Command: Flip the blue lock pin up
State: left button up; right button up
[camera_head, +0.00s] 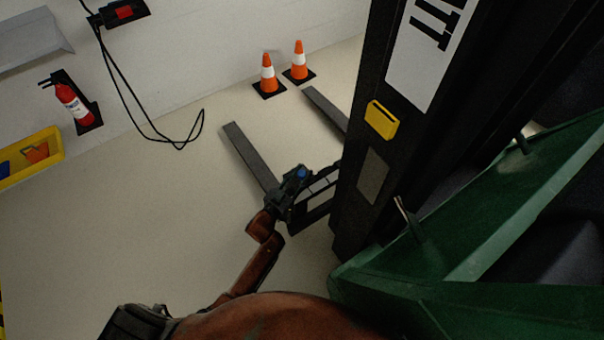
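My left arm reaches up from the bottom, and its dark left gripper (294,189) is at the lower left side of the tall black mast. A small blue piece (301,173) shows at the gripper. I cannot tell whether it is the blue lock pin or part of the gripper. The fingers are small and dark against a black frame (314,203), so I cannot see whether they are open or touching anything. No other blue pin shows clearly. My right gripper is not in view.
A black mast (350,205) with a yellow box (381,120) and a green body (510,200) fill the right. Dark forks (248,153) extend over the floor. Two cones (267,73), a fire extinguisher (73,105) and a yellow bin (45,143) are farther off. The floor at left is clear.

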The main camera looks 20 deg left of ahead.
pick_arm(q)
grip_shut()
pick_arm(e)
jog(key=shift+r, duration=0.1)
